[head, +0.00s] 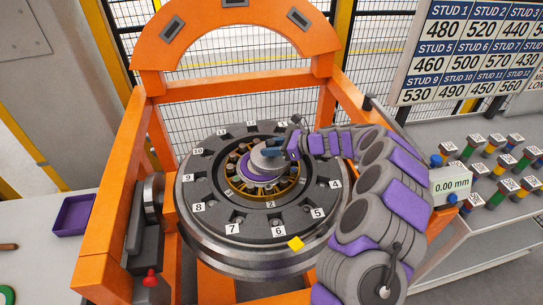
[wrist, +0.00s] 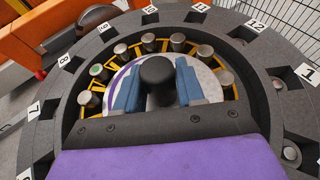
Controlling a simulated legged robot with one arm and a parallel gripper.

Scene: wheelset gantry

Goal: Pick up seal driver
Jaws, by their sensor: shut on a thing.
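The seal driver (head: 263,164) is a round grey disc with a purple ring around its lower part, at the middle of the wheelset. In the wrist view its dark round knob (wrist: 157,72) stands up from the pale disc. My gripper (head: 273,153) comes in from the right, over the driver. In the wrist view the blue fingers of my gripper (wrist: 157,88) are shut on the knob from both sides. Whether the disc rests on the bearing below or is just clear of it, I cannot tell.
A dark numbered wheel ring (head: 214,226) with studs surrounds the driver inside an orange gantry (head: 115,220). A yellow block (head: 295,243) lies on its front rim. A gauge reads 0.00 mm (head: 451,186). Tagged coloured parts stand on the right bench (head: 425,130); a purple tray (head: 75,215) lies left.

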